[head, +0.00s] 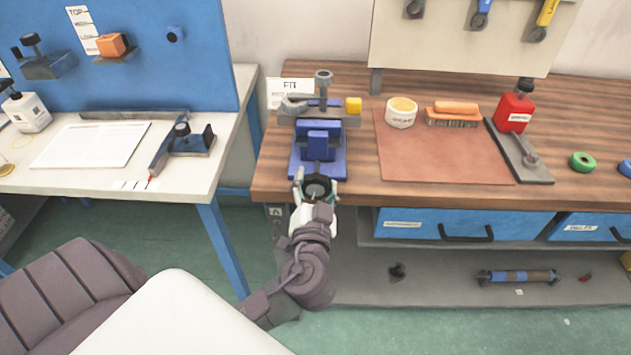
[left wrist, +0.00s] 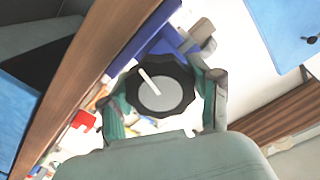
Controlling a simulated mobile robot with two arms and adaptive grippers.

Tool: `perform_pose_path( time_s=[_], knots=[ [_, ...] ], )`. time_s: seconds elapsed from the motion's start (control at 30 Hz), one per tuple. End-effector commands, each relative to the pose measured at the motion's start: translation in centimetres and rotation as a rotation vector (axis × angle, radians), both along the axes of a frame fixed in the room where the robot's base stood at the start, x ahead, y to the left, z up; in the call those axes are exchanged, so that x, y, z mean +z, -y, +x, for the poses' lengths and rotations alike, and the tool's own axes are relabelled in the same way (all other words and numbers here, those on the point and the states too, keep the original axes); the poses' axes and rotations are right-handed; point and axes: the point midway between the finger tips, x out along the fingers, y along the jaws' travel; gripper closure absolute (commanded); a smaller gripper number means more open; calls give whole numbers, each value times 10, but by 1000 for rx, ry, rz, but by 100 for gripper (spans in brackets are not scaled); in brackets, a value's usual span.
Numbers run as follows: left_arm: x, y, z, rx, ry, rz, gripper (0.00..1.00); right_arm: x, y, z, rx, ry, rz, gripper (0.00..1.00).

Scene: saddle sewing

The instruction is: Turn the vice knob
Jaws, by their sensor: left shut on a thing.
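The blue vice (head: 318,150) stands at the left front corner of the wooden bench. Its black knob (head: 316,190) faces the front edge, and my left gripper (head: 317,186) has a finger on each side of it. In the left wrist view the dark, lobed knob (left wrist: 152,90) has a grey centre with a white line tilted to the upper left. The left gripper (left wrist: 165,100) is shut on the knob there, with the fingers at its left and right sides. A grey part and a yellow block (head: 353,105) sit at the vice's top. My right gripper is not in view.
On the wooden bench (head: 570,130) are a leather sheet (head: 430,160), a white tub (head: 401,112), a brush (head: 455,113) and a red bottle (head: 514,112). Blue drawers (head: 420,224) lie below. A white table (head: 70,175) stands left, with a gap between.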

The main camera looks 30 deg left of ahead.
Motion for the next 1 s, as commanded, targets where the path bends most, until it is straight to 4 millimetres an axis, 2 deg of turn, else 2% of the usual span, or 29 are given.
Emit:
perform_pose_path(
  time_s=[0.6, 1.0],
  knots=[
    [4, -1, 0, 2, -287, 473, 72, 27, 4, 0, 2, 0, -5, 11],
    [4, -1, 1, 3, -386, 639, 72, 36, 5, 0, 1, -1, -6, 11]
  ],
)
